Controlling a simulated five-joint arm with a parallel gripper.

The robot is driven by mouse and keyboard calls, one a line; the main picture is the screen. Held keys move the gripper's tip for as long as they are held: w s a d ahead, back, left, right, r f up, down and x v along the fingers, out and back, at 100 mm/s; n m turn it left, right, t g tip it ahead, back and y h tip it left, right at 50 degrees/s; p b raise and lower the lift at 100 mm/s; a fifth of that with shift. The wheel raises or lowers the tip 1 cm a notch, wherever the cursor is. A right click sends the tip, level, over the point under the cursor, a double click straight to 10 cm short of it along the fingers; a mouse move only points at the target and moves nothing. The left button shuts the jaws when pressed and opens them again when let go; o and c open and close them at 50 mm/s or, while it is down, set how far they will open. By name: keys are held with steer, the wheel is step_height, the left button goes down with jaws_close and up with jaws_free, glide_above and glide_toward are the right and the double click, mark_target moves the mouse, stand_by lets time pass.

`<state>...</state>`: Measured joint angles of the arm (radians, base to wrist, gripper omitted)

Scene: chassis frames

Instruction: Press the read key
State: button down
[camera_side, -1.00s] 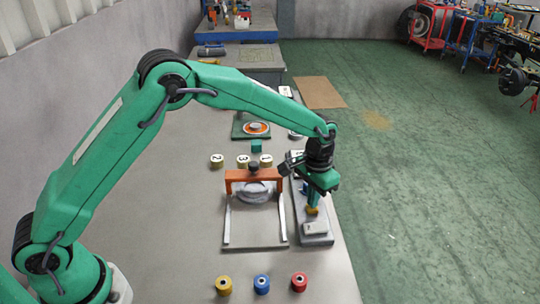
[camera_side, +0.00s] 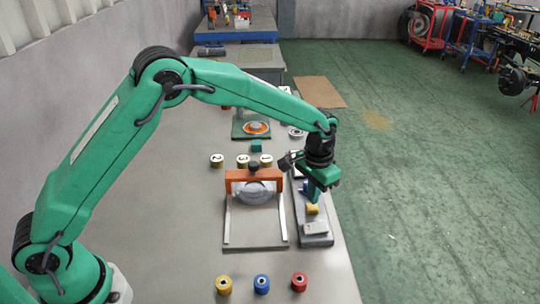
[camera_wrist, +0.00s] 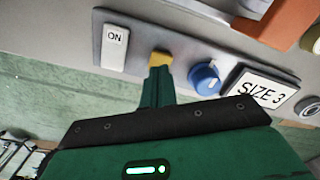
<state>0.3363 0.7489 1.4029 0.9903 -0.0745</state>
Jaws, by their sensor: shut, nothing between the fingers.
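A grey control panel (camera_side: 318,241) lies along the right edge of the table. It carries a yellow key (camera_side: 312,209), which also shows in the wrist view (camera_wrist: 160,57), a white key (camera_wrist: 115,47) marked ON, a blue knob (camera_wrist: 204,79) and a display (camera_wrist: 262,93) reading SIZE 3. No key is seen labelled read. My gripper (camera_side: 314,200) is shut and empty, pointing down just above the yellow key. In the wrist view its green fingers (camera_wrist: 157,72) hide part of that key. I cannot tell whether they touch it.
Left of the panel stands an orange bridge (camera_side: 238,176) over a frame with a round grey part (camera_side: 255,193). Several numbered brass pieces (camera_side: 242,161) are behind it. Yellow, blue and red spools (camera_side: 262,284) stand in front. The bare table lies left.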

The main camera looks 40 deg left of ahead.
steer(key=shift+r, duration=2.45)
steer(key=s+a+r+n+t, duration=0.1)
steer(key=s+a+r+t, duration=0.2)
steer(key=s+a+r, duration=1.05)
steer(key=s+a+n+t, duration=0.1)
steer(key=s+a, duration=0.1)
steer(key=s, duration=0.6)
steer(key=s+a+n+t, duration=0.1)
steer(key=s+a, duration=0.1)
steer(key=s, duration=0.6)
steer(key=shift+s+a+r+t, duration=0.15)
steer(key=shift+a+r+t, duration=0.2)
steer(key=shift+r, duration=0.1)
